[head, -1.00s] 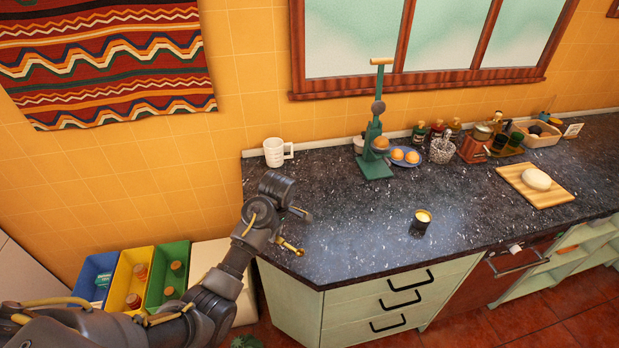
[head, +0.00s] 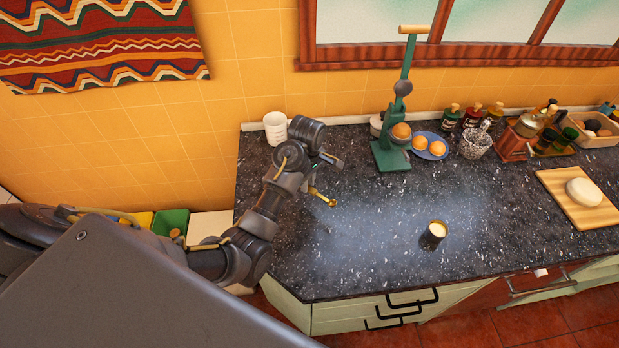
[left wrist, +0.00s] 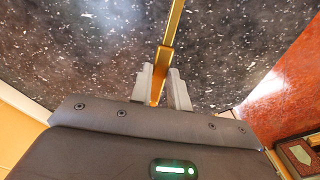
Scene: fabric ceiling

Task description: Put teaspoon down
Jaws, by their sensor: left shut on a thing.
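A gold teaspoon (left wrist: 172,30) is held between the two fingers of my left gripper (left wrist: 160,88) in the left wrist view. Its far end runs out of the top of that view. In the head view my left gripper (head: 318,180) is over the left part of the dark speckled countertop (head: 350,250). The teaspoon (head: 323,197) shows there as a small gold piece pointing right and down. I cannot tell how high it is above the counter. My right gripper is not in view.
A small dark cup with a pale top (head: 434,236) stands right of my gripper. A white mug (head: 275,128) is behind it at the wall. A green press (head: 392,155), a plate of oranges (head: 430,155) and bottles line the back. Counter between gripper and dark cup is bare.

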